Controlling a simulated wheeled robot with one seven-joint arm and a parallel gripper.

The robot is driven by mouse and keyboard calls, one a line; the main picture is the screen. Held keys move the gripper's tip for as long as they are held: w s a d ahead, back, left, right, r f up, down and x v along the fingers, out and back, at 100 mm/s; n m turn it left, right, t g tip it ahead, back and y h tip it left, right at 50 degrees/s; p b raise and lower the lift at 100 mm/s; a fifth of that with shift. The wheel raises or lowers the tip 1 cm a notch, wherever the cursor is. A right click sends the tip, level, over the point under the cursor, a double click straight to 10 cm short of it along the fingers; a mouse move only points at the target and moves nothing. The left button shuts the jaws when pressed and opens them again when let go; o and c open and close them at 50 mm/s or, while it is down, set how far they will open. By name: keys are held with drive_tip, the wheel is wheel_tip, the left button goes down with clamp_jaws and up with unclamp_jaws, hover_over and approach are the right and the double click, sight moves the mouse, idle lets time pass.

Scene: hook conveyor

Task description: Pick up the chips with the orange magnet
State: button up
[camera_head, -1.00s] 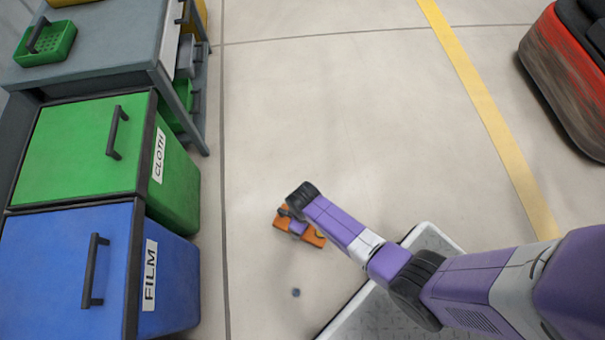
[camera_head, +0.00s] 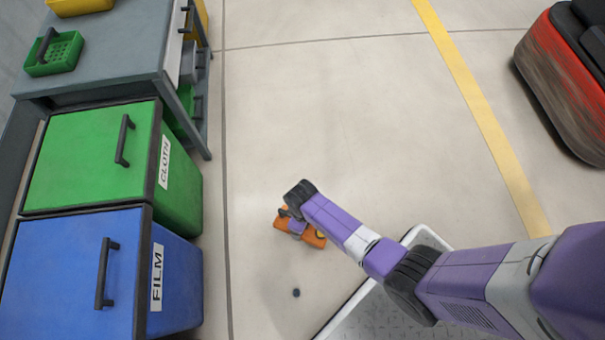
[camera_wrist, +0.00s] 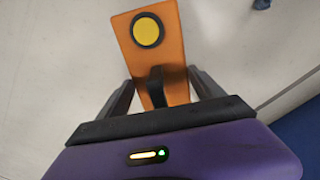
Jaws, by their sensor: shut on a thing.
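The orange magnet is a flat orange block (camera_head: 314,239) with a dark handle and a round yellow spot. It also shows in the wrist view (camera_wrist: 168,68), stretching away from the fingers. My gripper (camera_wrist: 157,92) is shut on its handle, one finger on each side. In the head view my gripper (camera_head: 296,224) and wrist partly hide the magnet, which is over the pale floor. A small dark spot (camera_head: 296,293) lies on the floor below the magnet in the picture. It may be the chips, but it is too small to tell.
A green CLOTH bin (camera_head: 90,160) and a blue FILM bin (camera_head: 70,270) stand at the left. Behind them is a grey workbench (camera_head: 110,50) with a green basket (camera_head: 60,58). A red and black machine (camera_head: 565,85) is at the upper right. The middle floor is clear.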

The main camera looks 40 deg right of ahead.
drive_tip(key=shift+w+r+p, duration=0.15)
drive_tip(key=shift+r+p, duration=3.5)
drive_tip(key=shift+r, duration=0.25)
